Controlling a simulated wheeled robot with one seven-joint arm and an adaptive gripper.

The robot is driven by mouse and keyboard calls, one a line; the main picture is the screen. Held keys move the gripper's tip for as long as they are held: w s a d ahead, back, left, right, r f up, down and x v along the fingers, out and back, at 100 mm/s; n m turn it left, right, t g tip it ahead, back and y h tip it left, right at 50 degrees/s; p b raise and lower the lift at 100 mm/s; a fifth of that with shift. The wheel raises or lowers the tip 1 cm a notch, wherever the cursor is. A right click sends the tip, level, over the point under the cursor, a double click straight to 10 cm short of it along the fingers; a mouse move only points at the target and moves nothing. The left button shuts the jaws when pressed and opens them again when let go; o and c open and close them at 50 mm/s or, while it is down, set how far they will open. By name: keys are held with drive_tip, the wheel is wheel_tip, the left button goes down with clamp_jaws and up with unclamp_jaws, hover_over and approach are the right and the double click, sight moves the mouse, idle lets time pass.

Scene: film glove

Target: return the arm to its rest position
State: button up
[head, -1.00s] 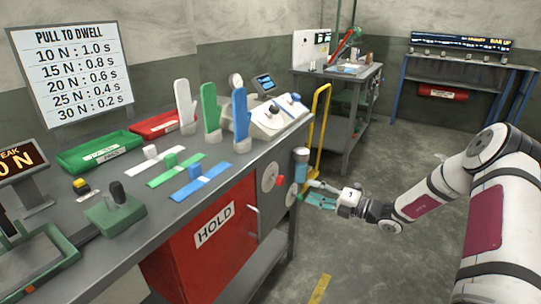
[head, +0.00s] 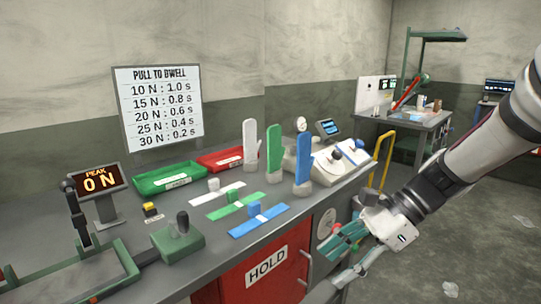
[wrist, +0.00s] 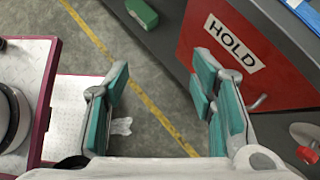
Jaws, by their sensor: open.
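My gripper (head: 336,258) is in front of the bench, at the lower right of the head view. It is open, and nothing is between its teal-padded fingers. In the wrist view the two fingers (wrist: 160,82) are spread wide, with grey floor and a yellow floor line between them. My white arm reaches down to it from the right edge of the head view. The gripper appears apart from the bench and its red cabinet.
The bench (head: 120,239) holds green (head: 170,190) and red (head: 236,165) trays, three upright glove shapes, colored strips and a gauge reading 0 N (head: 100,180). The red HOLD cabinet (head: 240,285) is below. A yellow rail (head: 386,160) stands behind the gripper. Open floor lies right.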

drive_tip(key=s+d+r+n+t+h, duration=0.1)
drive_tip(key=s+d+n+h, duration=0.15)
drive_tip(key=s+n, duration=0.45)
drive_tip(key=s+d+r+n+h, duration=0.2)
drive_tip(key=s+n+h, duration=0.2)
drive_tip(key=s, duration=0.5)
drive_tip(key=s+d+r+n+t+h, duration=0.1)
drive_tip(key=s+d+n+h, duration=0.15)
drive_tip(key=s+n, duration=0.45)
wheel_tip(320, 180, up, 17)
drive_tip(key=s+t+p, duration=0.1)
drive_tip(key=t+p, duration=0.1)
drive_tip(key=p, duration=1.3)
drive_tip(key=shift+a+m+t, duration=0.2)
drive_tip(key=shift+m+t, duration=0.2)
drive_tip(key=shift+f, duration=0.1)
